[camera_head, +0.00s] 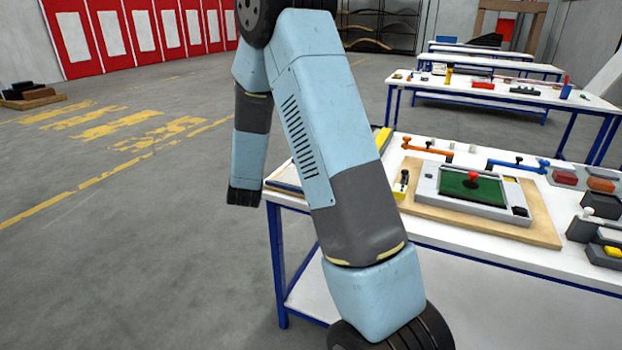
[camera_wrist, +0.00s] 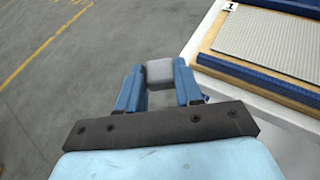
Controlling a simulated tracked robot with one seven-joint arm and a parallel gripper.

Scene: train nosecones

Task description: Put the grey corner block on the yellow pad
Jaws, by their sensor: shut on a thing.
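In the wrist view my gripper (camera_wrist: 160,85) has its two blue fingers shut on the grey corner block (camera_wrist: 159,72), a small rounded grey piece at the fingertips. The floor lies behind the block, left of the table's edge. In the head view the forearm hangs down beside the table's left end, and the fingers and block cannot be made out. I cannot identify the yellow pad for sure; a yellow strip (camera_head: 383,139) shows at the table's left end, partly behind my arm.
A wood-framed panel (camera_wrist: 280,45) with a ribbed grey surface and a blue edge lies on the white table, right of the block. A green-screened console (camera_head: 472,187) on a wooden board stands further right. Yellow and dark blocks (camera_head: 606,252) sit at the right edge.

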